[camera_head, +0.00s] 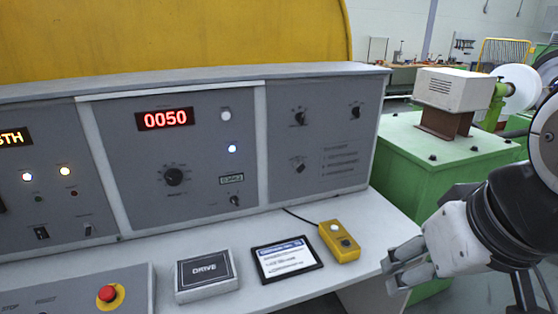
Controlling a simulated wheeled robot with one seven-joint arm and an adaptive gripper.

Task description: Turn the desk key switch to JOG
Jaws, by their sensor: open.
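The grey control desk (220,110) fills the left and middle of the view. A small switch (235,201) with a lever-like or key-like handle sits low on its middle panel, under a small framed label or meter (231,180). A dark angled switch (299,166) sits on the right panel. The lettering is too small to read, so I cannot tell which one is the key switch or where it points. My gripper (396,264) is at the lower right, open, with its fingers pointing left. It is empty and apart from the panels, right of the desk top.
On the desk top are a DRIVE box (206,272), a framed card (287,259), a yellow button box (340,241) with a cable and a red emergency button (107,293). A large knob (174,176) sits below the 0050 display (165,119). A green machine base (440,160) stands at right.

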